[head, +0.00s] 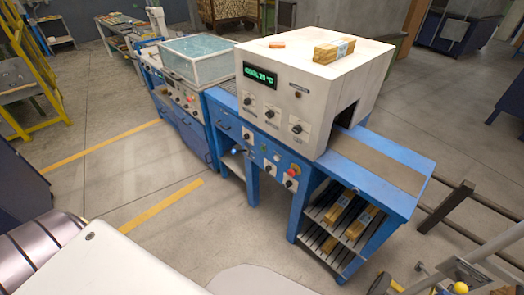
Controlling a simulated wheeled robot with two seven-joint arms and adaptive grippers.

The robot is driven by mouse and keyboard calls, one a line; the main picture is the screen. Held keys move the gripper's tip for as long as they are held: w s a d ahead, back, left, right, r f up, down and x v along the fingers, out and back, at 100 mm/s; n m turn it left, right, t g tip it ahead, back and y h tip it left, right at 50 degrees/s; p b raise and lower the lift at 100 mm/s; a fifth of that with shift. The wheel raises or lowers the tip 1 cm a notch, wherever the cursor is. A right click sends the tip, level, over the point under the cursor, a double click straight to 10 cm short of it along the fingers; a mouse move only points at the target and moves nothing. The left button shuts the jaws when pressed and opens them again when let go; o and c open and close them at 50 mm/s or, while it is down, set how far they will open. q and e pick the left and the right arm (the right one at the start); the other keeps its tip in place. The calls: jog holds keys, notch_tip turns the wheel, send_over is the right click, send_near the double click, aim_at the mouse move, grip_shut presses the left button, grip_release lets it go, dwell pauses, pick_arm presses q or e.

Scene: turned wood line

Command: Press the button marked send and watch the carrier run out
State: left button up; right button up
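A blue machine (258,175) with a white hood (310,100) stands in the middle of the head view. Its blue front panel carries several small round controls (276,158), with a red knob (296,168) on yellow at the right end. The labels are too small to read, so I cannot tell which one is marked send. A flat grey belt or bed (375,163) runs out of the hood's dark opening (347,115) to the right, and its visible part is bare. I cannot make out a carrier. Neither of my grippers is in view.
A unit with a clear-topped box (202,55) adjoins the machine on the left. A wrapped bundle (334,50) lies on the hood. Shelves below hold similar bundles (340,208). Rails (445,210) stand at the right. The floor (110,175) in front is largely clear, with yellow lines.

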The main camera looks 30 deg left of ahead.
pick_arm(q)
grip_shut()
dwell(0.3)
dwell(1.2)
